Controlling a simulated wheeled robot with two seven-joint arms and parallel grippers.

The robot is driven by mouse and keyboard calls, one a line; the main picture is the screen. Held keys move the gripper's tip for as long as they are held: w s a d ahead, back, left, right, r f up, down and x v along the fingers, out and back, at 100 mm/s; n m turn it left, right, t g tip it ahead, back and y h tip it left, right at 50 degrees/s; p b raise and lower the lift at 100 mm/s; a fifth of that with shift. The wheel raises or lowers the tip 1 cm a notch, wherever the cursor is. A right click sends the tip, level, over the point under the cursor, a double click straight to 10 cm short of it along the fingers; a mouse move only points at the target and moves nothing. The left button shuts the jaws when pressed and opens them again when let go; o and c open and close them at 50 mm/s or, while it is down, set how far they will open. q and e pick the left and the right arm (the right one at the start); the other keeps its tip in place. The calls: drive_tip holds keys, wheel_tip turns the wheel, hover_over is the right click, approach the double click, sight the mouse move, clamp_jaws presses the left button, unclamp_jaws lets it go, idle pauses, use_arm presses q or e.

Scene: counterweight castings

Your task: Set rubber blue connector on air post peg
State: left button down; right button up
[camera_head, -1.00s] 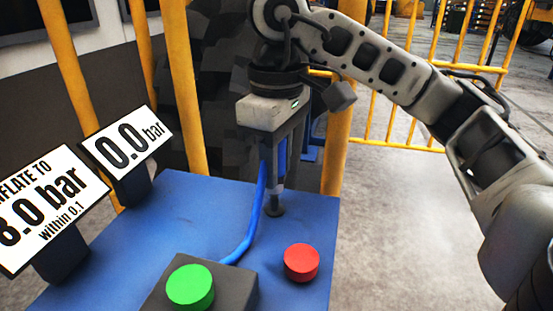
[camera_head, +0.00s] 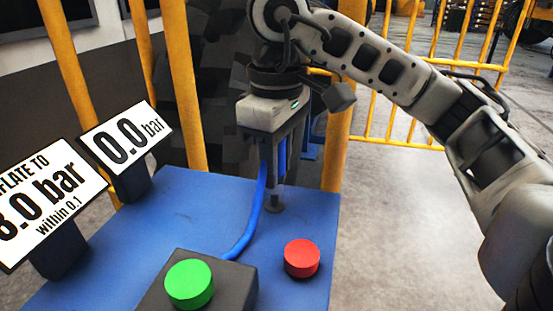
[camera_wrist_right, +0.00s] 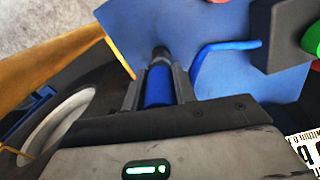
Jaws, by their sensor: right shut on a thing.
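The blue rubber connector (camera_head: 281,156) is upright between the fingers of my right gripper (camera_head: 276,180), which is shut on it. In the right wrist view the connector (camera_wrist_right: 159,86) sits between the two fingers (camera_wrist_right: 158,88). A blue hose (camera_head: 257,205) runs near it down to the table. The air post peg (camera_head: 274,201) is a short grey post on the blue table (camera_head: 190,215), directly below the gripper; its dark tip also shows in the right wrist view (camera_wrist_right: 160,53). Whether connector and peg touch is hard to tell. My left gripper is not in view.
A green button (camera_head: 189,284) on a dark box (camera_head: 235,285) and a red button (camera_head: 302,258) are at the table's front. Two signs stand at left, reading 8.0 bar (camera_head: 45,205) and 0.0 bar (camera_head: 127,143). Yellow rails (camera_head: 180,85) stand behind.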

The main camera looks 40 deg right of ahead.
drive_tip(key=shift+f, duration=0.25)
drive_tip(key=shift+f+b, duration=0.35)
drive_tip(key=shift+b, duration=0.1)
drive_tip(key=shift+f+b, duration=0.6)
drive_tip(key=shift+f, duration=0.15)
drive_tip(key=o, duration=0.9)
